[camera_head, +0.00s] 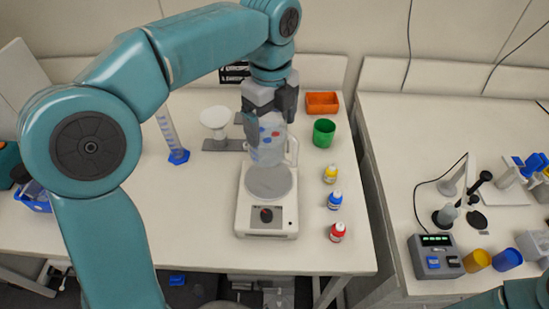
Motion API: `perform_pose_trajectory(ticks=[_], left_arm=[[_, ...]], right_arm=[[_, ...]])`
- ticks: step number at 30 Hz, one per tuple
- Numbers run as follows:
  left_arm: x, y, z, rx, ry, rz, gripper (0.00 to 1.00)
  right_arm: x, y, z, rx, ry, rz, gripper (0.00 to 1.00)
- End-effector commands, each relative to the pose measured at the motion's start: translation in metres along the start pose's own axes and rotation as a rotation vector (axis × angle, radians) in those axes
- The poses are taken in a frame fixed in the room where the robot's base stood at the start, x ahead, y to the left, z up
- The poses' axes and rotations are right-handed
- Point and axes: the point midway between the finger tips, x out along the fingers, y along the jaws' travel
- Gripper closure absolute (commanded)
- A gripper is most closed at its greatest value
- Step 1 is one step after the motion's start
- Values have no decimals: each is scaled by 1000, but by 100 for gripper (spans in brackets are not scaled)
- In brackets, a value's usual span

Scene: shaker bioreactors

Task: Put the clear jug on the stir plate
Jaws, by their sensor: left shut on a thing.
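The clear jug (267,152) has a handle on its right side and shows red and blue spots. My left gripper (268,112) comes down from above and is shut on the jug near its top. The jug appears upright, at the back edge of the stir plate (252,213). The stir plate is white with a round grey top (268,182) and a dark knob at its front. I cannot tell whether the jug's base touches the plate. The round top is mostly bare. Of my right arm only a teal part shows at the lower right; its gripper is out of view.
Right of the plate stand yellow (330,174), blue (335,200) and red (337,232) bottles. A green cup (323,132) and an orange tray (322,103) are behind them. A measuring cylinder (172,138) and a white funnel-shaped thing (215,120) stand left. The table front is clear.

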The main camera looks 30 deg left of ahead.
Motion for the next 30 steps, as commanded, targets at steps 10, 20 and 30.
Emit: perform_pose_trajectory(ticks=[10,20,30], left_arm=[[56,-4,-1,1,0,0,81],[96,-6,-2,3,-1,-1,81],[100,-6,-2,3,-1,-2,81]], right_arm=[[4,1,0,0,1,0,54],[4,2,0,0,1,0,54],[7,2,0,0,1,0,54]])
